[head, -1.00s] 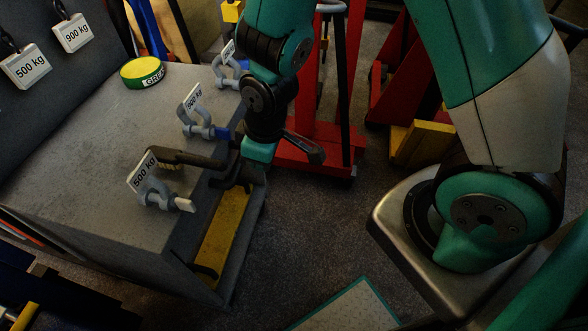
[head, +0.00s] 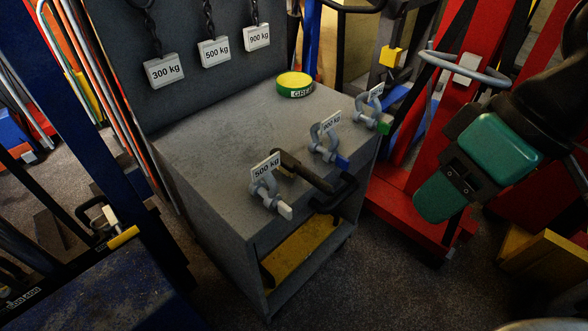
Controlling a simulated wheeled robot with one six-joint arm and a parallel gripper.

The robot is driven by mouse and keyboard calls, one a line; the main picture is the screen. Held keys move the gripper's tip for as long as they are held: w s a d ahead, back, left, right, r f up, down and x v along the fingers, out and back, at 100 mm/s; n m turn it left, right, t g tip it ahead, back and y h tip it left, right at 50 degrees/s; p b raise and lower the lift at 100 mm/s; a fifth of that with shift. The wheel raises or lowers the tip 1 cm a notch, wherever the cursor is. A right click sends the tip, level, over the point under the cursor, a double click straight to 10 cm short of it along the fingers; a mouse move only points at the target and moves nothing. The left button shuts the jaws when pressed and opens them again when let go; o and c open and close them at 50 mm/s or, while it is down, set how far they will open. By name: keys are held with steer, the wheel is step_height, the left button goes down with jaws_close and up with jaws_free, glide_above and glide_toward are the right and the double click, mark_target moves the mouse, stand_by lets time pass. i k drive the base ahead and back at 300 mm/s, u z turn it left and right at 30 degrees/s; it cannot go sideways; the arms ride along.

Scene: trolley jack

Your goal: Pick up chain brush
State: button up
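The chain brush (head: 306,174) lies on the grey cabinet's top (head: 215,140), near its front right edge. Its brown head is beside the 500 kg shackle, and its dark handle points toward the edge. The bristles cannot be made out now. The teal and black end of my arm (head: 470,165) is at the right, apart from the brush and beyond the cabinet's edge. I cannot make out the fingertips of my gripper or anything held in it.
Shackles tagged 500 kg (head: 265,188) and 900 kg (head: 328,143) stand close to the brush, with another shackle (head: 371,107) farther back. A green-yellow grease tin (head: 294,84) sits at the back. Red equipment (head: 415,205) stands to the right.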

mark_target(289, 165)
steer(key=z, duration=0.55)
steer(key=k, duration=1.2)
steer(key=z, duration=0.5)
steer(key=i, duration=1.3)
steer(key=u, duration=1.3)
steer(key=i, duration=0.65)
steer(key=u, duration=0.75)
